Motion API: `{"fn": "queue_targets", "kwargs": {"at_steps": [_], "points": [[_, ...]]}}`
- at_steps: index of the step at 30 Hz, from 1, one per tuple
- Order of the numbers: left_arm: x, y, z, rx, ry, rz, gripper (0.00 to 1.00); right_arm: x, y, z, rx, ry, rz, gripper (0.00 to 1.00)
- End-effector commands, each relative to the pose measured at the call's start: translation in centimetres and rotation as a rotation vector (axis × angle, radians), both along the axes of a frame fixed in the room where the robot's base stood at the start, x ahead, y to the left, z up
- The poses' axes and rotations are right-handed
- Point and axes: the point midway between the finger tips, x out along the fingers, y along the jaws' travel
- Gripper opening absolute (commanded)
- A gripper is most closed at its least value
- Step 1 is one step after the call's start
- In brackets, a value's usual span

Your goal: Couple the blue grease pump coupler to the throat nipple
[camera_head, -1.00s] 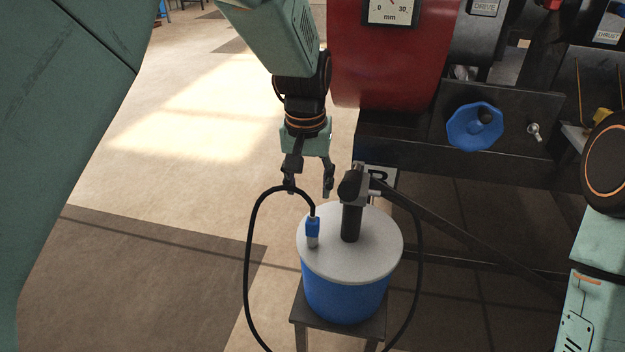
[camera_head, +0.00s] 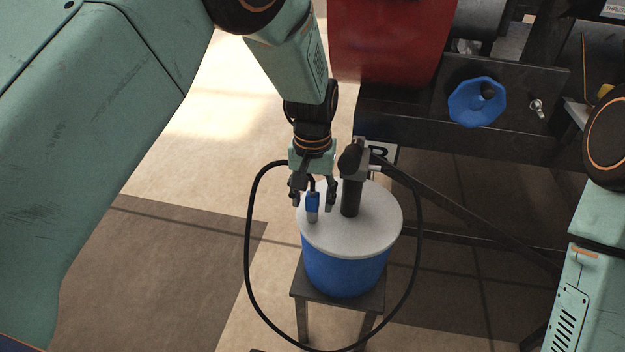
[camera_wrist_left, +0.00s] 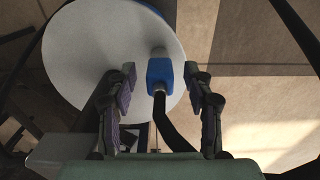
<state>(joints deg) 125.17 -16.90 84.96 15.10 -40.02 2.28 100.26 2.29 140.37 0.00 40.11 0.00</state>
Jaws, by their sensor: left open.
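The blue coupler (camera_head: 312,202) stands upright on the light grey lid of the grease pump (camera_head: 375,215), with a metal tip below it and a black hose at its top. My left gripper (camera_head: 313,200) is open, with one finger on each side of the coupler. In the left wrist view the coupler (camera_wrist_left: 160,73) lies between the two fingertips (camera_wrist_left: 160,74), with a gap on both sides. A small metal nipple (camera_head: 537,107) sticks out of the dark machine panel at the right; I cannot tell if it is the throat nipple. My right gripper is not in view.
The pump's black post and head (camera_head: 352,185) stand close to the right of my left gripper. The hose (camera_head: 247,240) loops around the blue drum, which rests on a dark stool (camera_head: 302,318). Floor at left is clear.

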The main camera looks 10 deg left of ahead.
Motion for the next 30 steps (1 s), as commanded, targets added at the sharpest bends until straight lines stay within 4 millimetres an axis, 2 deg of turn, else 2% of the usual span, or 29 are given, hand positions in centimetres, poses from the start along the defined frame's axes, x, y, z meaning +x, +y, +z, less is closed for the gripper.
{"fn": "queue_targets", "kwargs": {"at_steps": [5, 14, 30], "points": [[-0.02, 0.02, -1.31, 0.000, 0.000, 0.000, 0.52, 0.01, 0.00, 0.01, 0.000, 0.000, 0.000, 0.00], [0.00, 0.02, -1.50, 0.000, -0.001, 0.000, 0.52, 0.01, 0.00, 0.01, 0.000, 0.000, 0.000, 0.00], [-0.01, 0.02, -1.48, 0.000, 0.000, 0.000, 0.08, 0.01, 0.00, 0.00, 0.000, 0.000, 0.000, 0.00]]}}
